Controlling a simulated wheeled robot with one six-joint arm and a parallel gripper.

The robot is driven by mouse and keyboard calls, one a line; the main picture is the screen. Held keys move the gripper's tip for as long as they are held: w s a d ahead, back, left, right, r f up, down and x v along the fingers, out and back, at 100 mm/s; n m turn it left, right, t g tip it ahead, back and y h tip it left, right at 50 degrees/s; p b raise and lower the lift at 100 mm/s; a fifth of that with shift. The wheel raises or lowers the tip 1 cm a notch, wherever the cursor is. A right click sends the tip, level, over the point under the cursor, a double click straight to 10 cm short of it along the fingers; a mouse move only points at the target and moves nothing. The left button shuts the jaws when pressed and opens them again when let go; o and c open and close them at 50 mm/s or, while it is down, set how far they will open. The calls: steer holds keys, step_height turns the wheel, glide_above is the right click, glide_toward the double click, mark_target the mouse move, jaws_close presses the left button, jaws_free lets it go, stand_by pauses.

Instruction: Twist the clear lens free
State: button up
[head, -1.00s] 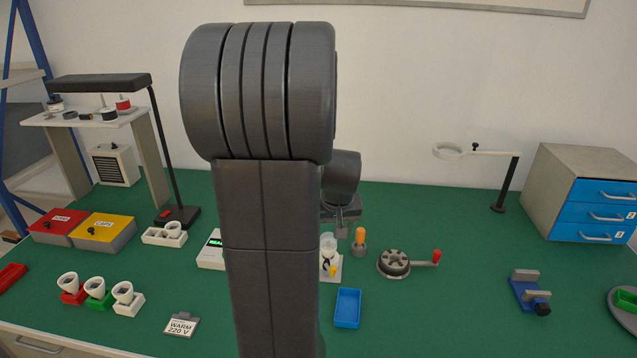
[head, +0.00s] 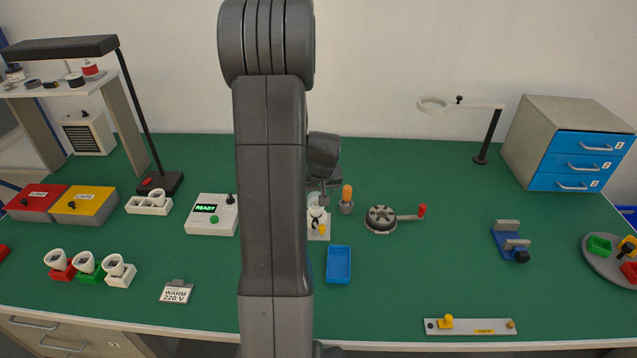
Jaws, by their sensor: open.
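The clear lens (head: 313,199) shows as a small pale, see-through shape on a white base (head: 314,236) near the middle of the bench. A small yellow part (head: 323,230) sits low on the front of that base. My gripper (head: 322,200) points down at the lens, its fingers open and very close to it. The fingers partly overlap the lens in the picture, and I cannot tell whether they touch it. My own arm hides the left side of the base and the bench in front.
An orange-topped peg (head: 347,198) stands just right of the base, with a hand-cranked wheel (head: 380,219) beyond. A blue tray (head: 339,265) lies in front. A control box reading READY (head: 212,214) stands left of my arm.

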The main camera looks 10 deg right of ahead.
mark_target(317, 198)
steer(key=shift+x, duration=1.5)
steer(key=c, duration=1)
